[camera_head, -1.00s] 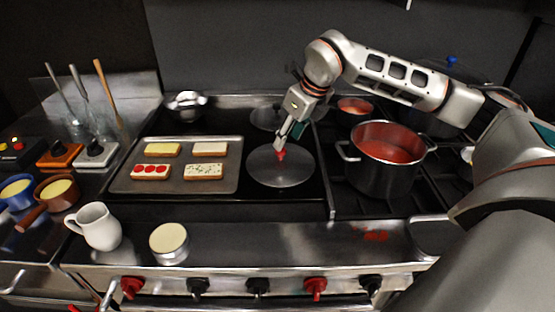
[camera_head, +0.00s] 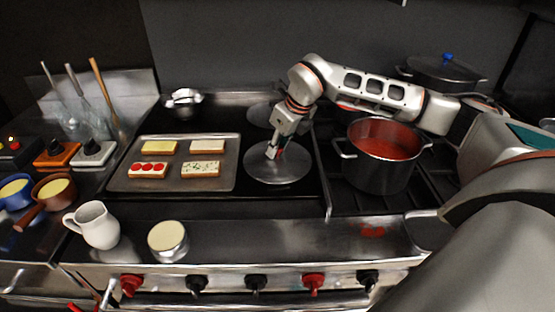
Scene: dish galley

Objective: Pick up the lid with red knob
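The lid with the red knob (camera_head: 280,167) is a round grey metal disc lying flat on the dark cooktop, right of the baking tray. My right gripper (camera_head: 274,153) points down over the lid's middle, its fingertips at the red knob (camera_head: 282,153). The fingers partly hide the knob, and I cannot tell whether they are closed on it. The lid shows no visible lift. My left gripper is not in view.
A large pot of red sauce (camera_head: 381,160) stands right of the lid, below my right forearm. A tray (camera_head: 222,177) with bread slices lies left. A pot with a blue-knobbed lid (camera_head: 447,69) stands at the back right. A white jug (camera_head: 97,226) and a round tin (camera_head: 167,240) stand in front.

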